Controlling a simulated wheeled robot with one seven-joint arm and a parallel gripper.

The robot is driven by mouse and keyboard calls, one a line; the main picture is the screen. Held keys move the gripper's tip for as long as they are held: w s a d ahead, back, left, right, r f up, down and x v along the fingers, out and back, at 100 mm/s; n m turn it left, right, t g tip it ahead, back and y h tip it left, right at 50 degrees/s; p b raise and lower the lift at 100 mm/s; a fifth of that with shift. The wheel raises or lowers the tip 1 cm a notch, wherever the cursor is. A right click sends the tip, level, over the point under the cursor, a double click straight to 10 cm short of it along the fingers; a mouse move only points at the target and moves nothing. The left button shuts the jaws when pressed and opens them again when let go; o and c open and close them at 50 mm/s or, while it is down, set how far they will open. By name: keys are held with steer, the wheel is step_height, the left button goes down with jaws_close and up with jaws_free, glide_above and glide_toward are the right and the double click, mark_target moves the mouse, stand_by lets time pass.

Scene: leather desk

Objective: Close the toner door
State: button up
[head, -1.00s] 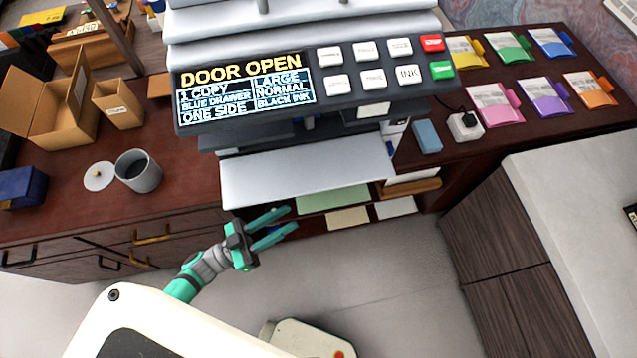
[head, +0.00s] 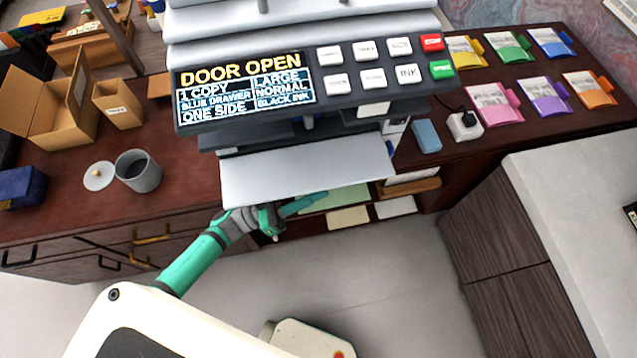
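The toner door (head: 305,171) is a pale grey panel on the front of the copier. It is folded down open and sticks out toward me below the control panel. The copier's display (head: 247,86) reads DOOR OPEN. My gripper (head: 305,204) is just below the door's front edge, left of its middle, with its fingers pointing right. The door's edge hides part of it. I cannot tell whether it touches the door, or how far apart its fingers are.
Shelves with paper (head: 347,217) lie below the door. A grey cup (head: 138,171) and open cardboard boxes (head: 52,105) stand on the desk at left. A blue block (head: 426,136) and several coloured packets are at right.

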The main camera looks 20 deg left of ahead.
steer(key=shift+x, duration=0.75)
steer(key=shift+c, duration=0.7)
jaws_close()
steer(key=shift+r, duration=0.1)
